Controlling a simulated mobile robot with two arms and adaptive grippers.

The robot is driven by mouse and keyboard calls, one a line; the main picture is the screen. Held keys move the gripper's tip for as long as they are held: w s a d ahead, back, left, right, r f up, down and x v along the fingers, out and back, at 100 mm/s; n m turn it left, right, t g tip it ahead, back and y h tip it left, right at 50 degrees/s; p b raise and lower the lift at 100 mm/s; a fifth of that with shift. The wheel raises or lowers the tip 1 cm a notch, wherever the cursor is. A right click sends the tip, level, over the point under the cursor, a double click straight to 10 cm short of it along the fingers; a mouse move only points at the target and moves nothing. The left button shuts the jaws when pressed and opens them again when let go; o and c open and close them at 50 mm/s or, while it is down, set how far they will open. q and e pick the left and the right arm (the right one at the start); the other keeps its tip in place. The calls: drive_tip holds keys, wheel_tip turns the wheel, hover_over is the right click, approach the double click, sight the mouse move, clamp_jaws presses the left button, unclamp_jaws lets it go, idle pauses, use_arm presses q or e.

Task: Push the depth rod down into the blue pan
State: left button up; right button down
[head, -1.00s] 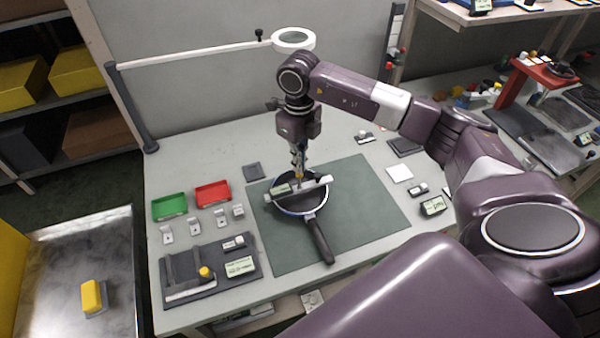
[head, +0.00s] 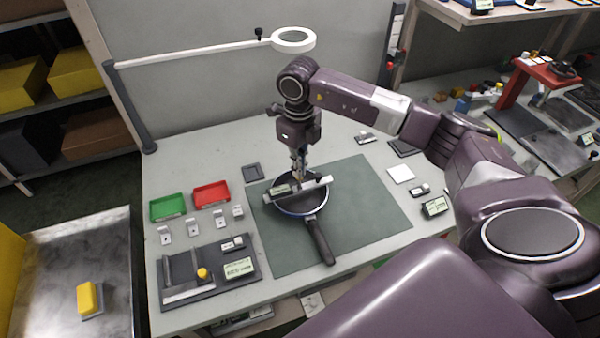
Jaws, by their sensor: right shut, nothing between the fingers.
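The blue pan (head: 287,208) sits on the green mat (head: 362,215), its dark handle pointing toward the front. A pale bar of the depth gauge (head: 318,183) lies across the pan's rim, with a small label on its left part. The depth rod is too small and too covered by the gripper to make out clearly. My right gripper (head: 300,178) points down over the middle of the bar, shut, with nothing seen between its fingers. I cannot tell whether its tips touch the rod. My left gripper is not in view.
A green tray (head: 167,207), a red tray (head: 211,194) and small blocks stand left of the mat. A grey fixture board (head: 208,272) lies at the front left. A ring lamp (head: 293,40) hangs behind my right arm. The mat's right side is clear.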

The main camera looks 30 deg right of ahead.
drive_tip(key=shift+f+b, duration=1.05)
drive_tip(key=shift+f, duration=0.35)
drive_tip(key=shift+r, duration=0.1)
idle(0.4)
drive_tip(key=shift+r+p, duration=2.85)
drive_tip(key=shift+r, duration=1.7)
drive_tip(key=shift+f, duration=0.1)
